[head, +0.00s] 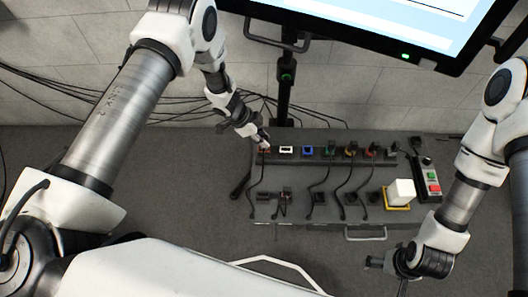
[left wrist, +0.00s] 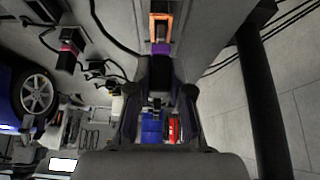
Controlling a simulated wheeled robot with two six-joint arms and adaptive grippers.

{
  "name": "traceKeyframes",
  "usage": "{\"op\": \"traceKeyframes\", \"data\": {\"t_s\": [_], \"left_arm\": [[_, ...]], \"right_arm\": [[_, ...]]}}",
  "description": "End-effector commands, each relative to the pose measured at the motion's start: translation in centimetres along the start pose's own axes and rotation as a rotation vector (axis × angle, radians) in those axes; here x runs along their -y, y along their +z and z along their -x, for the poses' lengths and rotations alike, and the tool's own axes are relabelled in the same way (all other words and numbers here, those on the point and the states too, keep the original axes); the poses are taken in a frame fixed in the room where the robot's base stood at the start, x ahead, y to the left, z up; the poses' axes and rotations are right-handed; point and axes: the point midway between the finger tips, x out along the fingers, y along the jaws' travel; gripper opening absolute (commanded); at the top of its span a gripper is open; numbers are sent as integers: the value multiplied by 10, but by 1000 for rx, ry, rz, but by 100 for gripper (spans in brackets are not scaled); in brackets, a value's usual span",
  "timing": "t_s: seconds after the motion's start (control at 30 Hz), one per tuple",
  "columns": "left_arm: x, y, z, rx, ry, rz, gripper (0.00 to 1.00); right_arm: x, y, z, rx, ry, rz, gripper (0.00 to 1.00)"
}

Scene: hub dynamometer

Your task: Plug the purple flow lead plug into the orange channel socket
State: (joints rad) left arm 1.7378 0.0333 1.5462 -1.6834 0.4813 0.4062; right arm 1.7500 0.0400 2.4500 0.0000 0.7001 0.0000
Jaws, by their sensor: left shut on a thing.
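The orange channel socket (left wrist: 161,14) is at the top of the left wrist view. In the head view it is at the left end of the socket row (head: 264,149), partly behind my left gripper (head: 262,143). My left gripper (left wrist: 160,95) is shut on the black body of the purple flow lead plug (left wrist: 160,48). The plug's purple band lies right at the near edge of the orange frame, in line with it. I cannot tell how deep the plug sits. My right gripper (head: 374,262) is low at the right, away from the sockets; its finger opening is unclear.
Right of the orange socket are a white socket (head: 286,150), a blue socket (head: 308,150) and several others, some with black cables. A white block (head: 401,192) and a button box (head: 431,184) stand at the right. A monitor (head: 370,20) overhangs the back.

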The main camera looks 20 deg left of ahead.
Motion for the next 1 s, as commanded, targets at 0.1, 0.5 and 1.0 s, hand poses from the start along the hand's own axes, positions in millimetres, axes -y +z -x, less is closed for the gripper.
{"op": "traceKeyframes", "data": {"t_s": [0.1, 0.5, 1.0], "left_arm": [[0, 2, -4, 0, 0, 0, 0], [0, 8, -15, 0, 1, 0, 0], [0, 10, -18, 0, 0, 0, 49]], "right_arm": [[0, 0, -4, 0, 0, 0, 87], [0, 0, -12, 0, 0, 0, 87], [0, 0, -14, 0, 0, 0, 87]]}}
